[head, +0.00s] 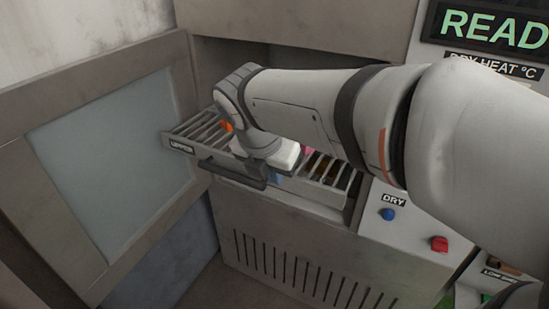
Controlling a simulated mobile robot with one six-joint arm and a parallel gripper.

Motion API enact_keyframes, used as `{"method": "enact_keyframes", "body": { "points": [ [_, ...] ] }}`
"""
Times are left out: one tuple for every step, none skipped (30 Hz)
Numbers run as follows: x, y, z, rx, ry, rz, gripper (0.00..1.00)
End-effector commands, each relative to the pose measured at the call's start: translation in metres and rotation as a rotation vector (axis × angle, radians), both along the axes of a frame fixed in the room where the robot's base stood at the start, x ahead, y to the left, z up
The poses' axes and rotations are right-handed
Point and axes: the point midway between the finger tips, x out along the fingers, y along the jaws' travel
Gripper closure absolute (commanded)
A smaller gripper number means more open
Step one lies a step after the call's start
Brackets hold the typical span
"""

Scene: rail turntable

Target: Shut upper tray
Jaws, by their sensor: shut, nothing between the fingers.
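My gripper (264,180) is low at the tray's front, close to the right part of the handle. It is shut and empty. I cannot tell whether it touches the tray. My arm hides the middle of the tray.
The cabinet door (105,165), with a frosted pane, stands wide open at left. A panel at right has a lit display (493,28), a blue "DRY" button (388,214) and a red knob (439,244). A slotted vent (300,272) lies below the tray.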

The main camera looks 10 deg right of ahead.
Motion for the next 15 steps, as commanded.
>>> {"method": "enact_keyframes", "body": {
  "points": [
    [0.002, -0.002, -0.007, -0.001, 0.003, -0.001, 1.00],
    [0.003, -0.003, -0.011, -0.002, 0.004, -0.001, 1.00],
    [0.005, -0.005, -0.018, -0.001, 0.004, -0.002, 1.00],
    [0.006, -0.006, -0.023, -0.002, 0.006, -0.003, 1.00],
    [0.008, -0.008, -0.029, -0.001, 0.005, -0.004, 1.00],
    [0.011, -0.010, -0.037, -0.002, 0.006, -0.003, 1.00],
    [0.012, -0.011, -0.044, -0.001, 0.007, -0.003, 1.00],
    [0.014, -0.013, -0.050, -0.001, 0.006, -0.004, 1.00],
    [0.017, -0.015, -0.058, 0.000, 0.006, -0.004, 1.00],
    [0.018, -0.016, -0.065, -0.001, 0.007, -0.004, 1.00],
    [0.021, -0.018, -0.070, -0.001, 0.006, -0.004, 1.00],
    [0.023, -0.019, -0.078, -0.001, 0.006, -0.004, 1.00],
    [0.025, -0.021, -0.084, 0.000, 0.005, -0.005, 1.00],
    [0.026, -0.022, -0.089, 0.000, 0.005, -0.004, 1.00],
    [0.033, -0.026, -0.086, 0.002, 0.002, -0.006, 1.00]
  ]
}}
